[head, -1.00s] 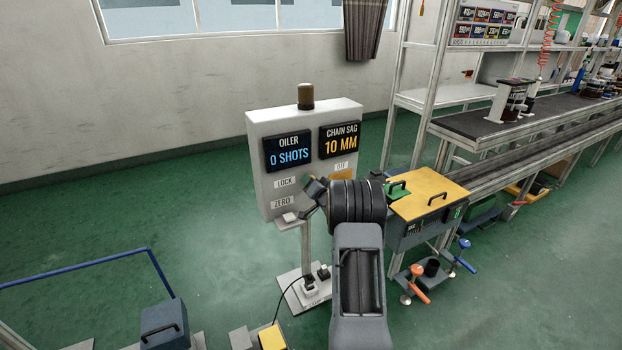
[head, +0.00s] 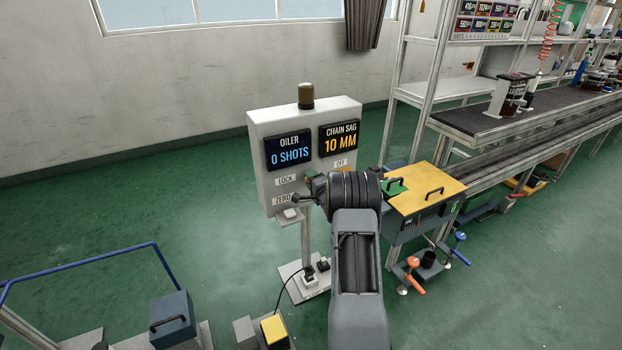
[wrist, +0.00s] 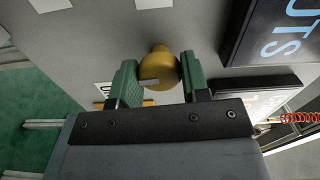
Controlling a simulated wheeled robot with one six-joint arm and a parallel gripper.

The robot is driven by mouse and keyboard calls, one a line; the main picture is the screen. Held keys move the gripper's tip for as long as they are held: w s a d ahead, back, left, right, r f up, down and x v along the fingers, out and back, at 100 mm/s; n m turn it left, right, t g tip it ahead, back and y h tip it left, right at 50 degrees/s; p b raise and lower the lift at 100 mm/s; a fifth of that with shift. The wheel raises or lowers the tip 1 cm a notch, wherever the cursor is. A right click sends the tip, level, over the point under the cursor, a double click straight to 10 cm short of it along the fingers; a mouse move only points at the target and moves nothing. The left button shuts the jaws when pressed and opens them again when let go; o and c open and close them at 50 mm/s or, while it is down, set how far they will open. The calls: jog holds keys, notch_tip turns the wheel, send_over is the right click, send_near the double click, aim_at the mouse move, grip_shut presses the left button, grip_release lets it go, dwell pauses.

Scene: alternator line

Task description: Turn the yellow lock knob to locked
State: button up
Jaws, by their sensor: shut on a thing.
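The yellow lock knob (wrist: 160,68) is on the face of the grey panel and sits between the two green finger pads in the wrist view. A pale mark shows on its near side. My gripper (wrist: 158,82) is shut on it, one pad on each side. In the head view my gripper (head: 312,186) is against the panel (head: 262,160), right of the LOCK label (head: 286,180), and the knob is hidden there. I cannot tell which setting the knob points to.
The panel's displays read OILER 0 SHOTS (head: 289,150) and CHAIN SAG 10 MM (head: 339,138). A dark lever (head: 301,199) is beside the ZERO label (head: 282,200). A yellow-topped box (head: 428,188) stands right of my arm.

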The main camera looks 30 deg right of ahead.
jog(key=shift+m, duration=0.6)
jog(key=o, duration=0.9)
jog(key=s+a, duration=0.1)
jog(key=s, duration=1.2)
jog(key=shift+s+a+p, duration=0.35)
jog(key=shift+a+p, duration=0.05)
